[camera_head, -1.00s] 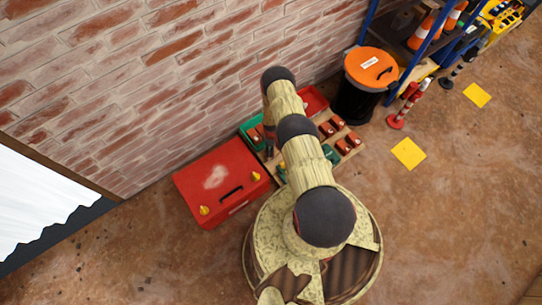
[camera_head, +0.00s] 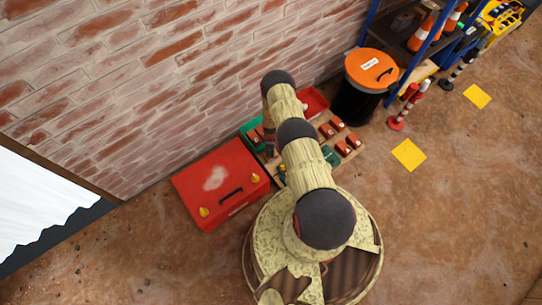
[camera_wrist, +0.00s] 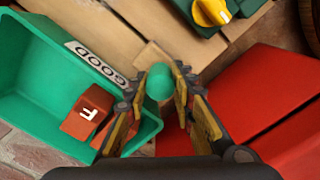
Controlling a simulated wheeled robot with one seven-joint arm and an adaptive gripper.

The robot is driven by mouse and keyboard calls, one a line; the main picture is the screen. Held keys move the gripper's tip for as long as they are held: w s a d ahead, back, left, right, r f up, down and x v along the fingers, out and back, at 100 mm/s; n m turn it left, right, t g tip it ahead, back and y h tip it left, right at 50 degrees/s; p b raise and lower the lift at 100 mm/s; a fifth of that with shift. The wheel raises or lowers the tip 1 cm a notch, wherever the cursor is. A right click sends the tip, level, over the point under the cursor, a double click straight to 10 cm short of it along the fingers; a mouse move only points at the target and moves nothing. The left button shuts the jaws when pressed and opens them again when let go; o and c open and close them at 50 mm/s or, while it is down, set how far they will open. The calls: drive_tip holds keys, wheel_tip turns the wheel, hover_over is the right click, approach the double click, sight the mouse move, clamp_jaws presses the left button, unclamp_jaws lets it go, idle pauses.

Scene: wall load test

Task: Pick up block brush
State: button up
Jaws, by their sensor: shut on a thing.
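In the wrist view a green, rounded thing, which I take to be the block brush (camera_wrist: 159,80), sits between the fingertips of my gripper (camera_wrist: 160,92). The fingers are closed on its two sides. Only its rounded green end shows, so its lower part and any bristles are hidden. In the head view my gripper (camera_head: 269,143) points down beside the green bin, partly hidden by my arm. The brush cannot be made out there.
A green bin (camera_wrist: 40,75) marked GOOD holds a red-orange block (camera_wrist: 88,112). A red toolbox (camera_head: 215,190) stands close by. A wooden board (camera_head: 357,150) bears several red-orange blocks. A red bin (camera_head: 314,100) and a brick wall (camera_head: 150,80) lie behind.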

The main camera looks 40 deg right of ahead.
clamp_jaws()
drive_tip(key=shift+r, duration=0.1)
idle(0.3)
drive_tip(key=shift+r, duration=0.25)
drive_tip(key=r+p, duration=0.1)
drive_tip(key=r, duration=0.1)
drive_tip(key=r+p, duration=0.1)
drive_tip(key=shift+s+r, duration=0.35)
drive_tip(key=s+a+r+p, duration=0.2)
drive_tip(key=s+r+p, duration=0.4)
drive_tip(key=s, duration=0.7)
wheel_tip(320, 180, up, 3)
drive_tip(key=shift+a+f, duration=0.2)
drive_tip(key=shift+o, duration=1.3)
unclamp_jaws()
drive_tip(key=c, duration=0.4)
